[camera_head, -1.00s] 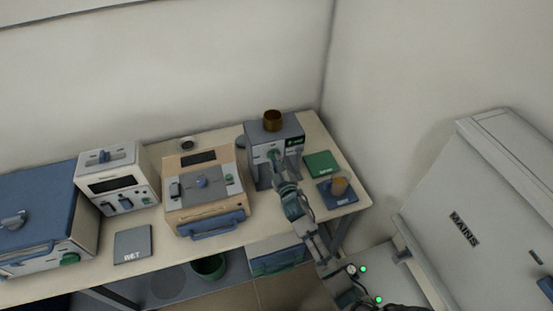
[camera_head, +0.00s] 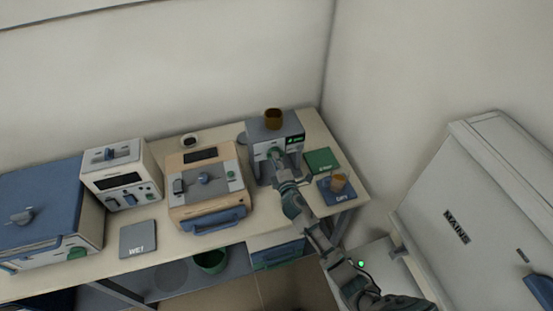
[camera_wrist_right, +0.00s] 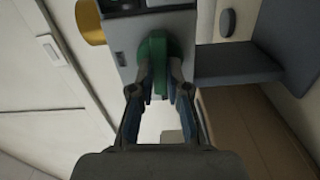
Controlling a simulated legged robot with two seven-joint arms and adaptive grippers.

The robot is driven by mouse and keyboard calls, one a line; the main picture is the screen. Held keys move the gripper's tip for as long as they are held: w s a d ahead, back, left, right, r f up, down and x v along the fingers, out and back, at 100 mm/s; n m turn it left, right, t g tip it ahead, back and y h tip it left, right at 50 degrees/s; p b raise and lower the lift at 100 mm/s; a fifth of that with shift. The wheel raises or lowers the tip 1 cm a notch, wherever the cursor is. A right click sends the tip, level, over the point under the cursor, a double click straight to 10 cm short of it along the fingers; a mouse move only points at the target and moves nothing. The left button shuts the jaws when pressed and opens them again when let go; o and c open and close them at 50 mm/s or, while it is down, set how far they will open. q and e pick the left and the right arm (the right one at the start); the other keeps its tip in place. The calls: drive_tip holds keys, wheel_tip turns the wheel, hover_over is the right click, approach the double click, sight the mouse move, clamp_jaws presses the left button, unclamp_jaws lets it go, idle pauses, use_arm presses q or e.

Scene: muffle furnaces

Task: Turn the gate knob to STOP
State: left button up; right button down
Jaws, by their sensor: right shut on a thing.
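The gate knob is a green knob (camera_wrist_right: 153,58) on the front of a small grey machine (camera_head: 258,137) at the right end of the table. My right gripper (camera_wrist_right: 160,80) is shut on this knob, one finger on each side of it in the right wrist view. In the head view the right gripper (camera_head: 278,163) reaches the machine's front from the lower right and covers most of the knob. I cannot read any mark around the knob, so its setting is unclear. My left gripper is not in view.
A brass cup (camera_head: 273,119) stands on the grey machine. Right of it lie a green mat (camera_head: 321,160) and a blue mat (camera_head: 334,197) with an orange-brown cup (camera_head: 338,183). A tan furnace (camera_head: 190,205) stands to the left. A large white cabinet (camera_head: 490,200) stands at right.

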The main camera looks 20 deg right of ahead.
drive_tip(key=shift+a+f+n, duration=0.1)
drive_tip(key=shift+f+n, duration=0.2)
drive_tip(key=shift+n, duration=0.2)
drive_tip(key=c, duration=1.2)
unclamp_jaws()
drive_tip(key=shift+o, duration=0.3)
drive_tip(key=shift+a+r, duration=0.1)
drive_tip(key=s, duration=1.2)
drive_tip(key=shift+d, duration=0.25)
